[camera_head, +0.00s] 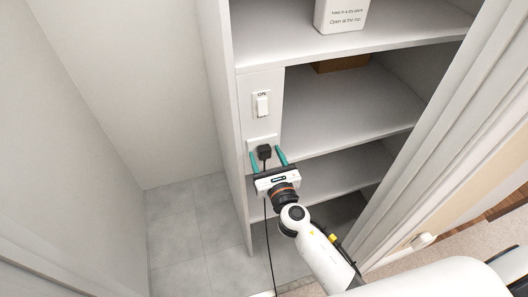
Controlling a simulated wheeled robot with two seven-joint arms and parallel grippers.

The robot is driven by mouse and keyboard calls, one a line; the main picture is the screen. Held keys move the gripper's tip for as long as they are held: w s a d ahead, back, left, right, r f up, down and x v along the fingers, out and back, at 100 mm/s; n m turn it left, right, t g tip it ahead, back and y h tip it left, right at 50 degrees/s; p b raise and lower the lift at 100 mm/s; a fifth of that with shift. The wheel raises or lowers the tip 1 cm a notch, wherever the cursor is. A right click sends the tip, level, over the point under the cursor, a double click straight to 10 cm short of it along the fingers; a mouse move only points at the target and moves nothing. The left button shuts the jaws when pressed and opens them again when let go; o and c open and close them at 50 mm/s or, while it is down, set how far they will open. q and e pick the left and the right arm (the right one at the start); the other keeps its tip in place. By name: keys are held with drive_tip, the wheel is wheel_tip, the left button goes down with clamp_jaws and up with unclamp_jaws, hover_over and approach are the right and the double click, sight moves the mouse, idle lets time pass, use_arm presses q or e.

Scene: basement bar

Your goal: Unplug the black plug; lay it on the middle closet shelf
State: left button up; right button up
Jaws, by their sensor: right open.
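The black plug (264,152) sits in a white outlet plate (262,141) on the closet's front panel, below a light switch. Its black cord (267,225) hangs down behind my gripper toward the floor. My right gripper (268,158) is open, with one teal finger on each side of the plug; I cannot tell whether they touch it. The middle closet shelf (350,108) is to the right of the outlet, and its front part is bare. My left gripper is not in view.
A white switch (262,105) marked ON is above the outlet. A white box (341,14) stands on the upper shelf (390,38), and a brown box (341,64) lies at the back below it. A lower shelf (345,170) is bare. A white door frame (440,125) bounds the right side.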

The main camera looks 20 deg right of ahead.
clamp_jaws()
drive_tip(key=shift+s, duration=0.1)
idle(0.3)
drive_tip(key=shift+s, duration=0.1)
drive_tip(key=shift+s+d+b, duration=0.1)
drive_tip(key=shift+s+b, duration=0.2)
drive_tip(key=shift+s, duration=2.55)
drive_tip(key=s+d+r, duration=0.4)
drive_tip(key=s+r, duration=0.4)
drive_tip(key=s, duration=0.1)
drive_tip(key=shift+s+r+h, duration=0.25)
drive_tip(key=shift+s+h, duration=0.05)
drive_tip(key=shift+s, duration=0.05)
